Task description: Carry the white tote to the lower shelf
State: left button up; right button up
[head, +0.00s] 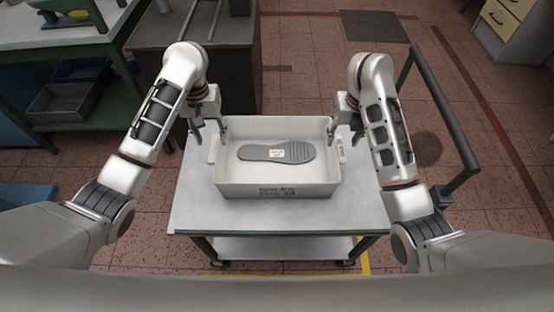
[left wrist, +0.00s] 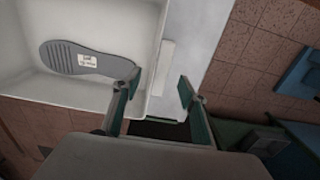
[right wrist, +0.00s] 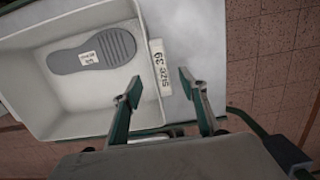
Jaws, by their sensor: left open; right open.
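The white tote (head: 235,188) stands upright on the top of a grey cart (head: 195,205). A grey shoe sole (head: 290,152) with a small white label lies in it. My left gripper (head: 210,133) is open at the tote's left end, and in the left wrist view one finger overlaps the tote's inside and the other is beyond its white end handle (left wrist: 162,68). My right gripper (head: 346,130) is open at the right end, its fingers either side of the end handle (right wrist: 158,66) marked with a size. Contact cannot be told. The cart's lower shelf (head: 285,248) is partly hidden under the top.
The cart has a dark push handle (head: 445,110) on the right. A dark cabinet (head: 160,65) stands behind at left. A green-framed bench (head: 70,40) with grey bins (head: 62,101) is at far left. The visible part of the lower shelf looks empty.

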aim_at(214, 147)
pick_arm(q)
jog(key=shift+f, duration=3.35)
pick_arm(e)
jog(key=shift+w+f, duration=0.25)
jog(key=shift+f, duration=1.45)
jog(key=shift+w+f, duration=0.2)
jog(key=shift+f, duration=1.45)
pick_arm(q)
grip_shut()
pick_arm(e)
grip_shut()
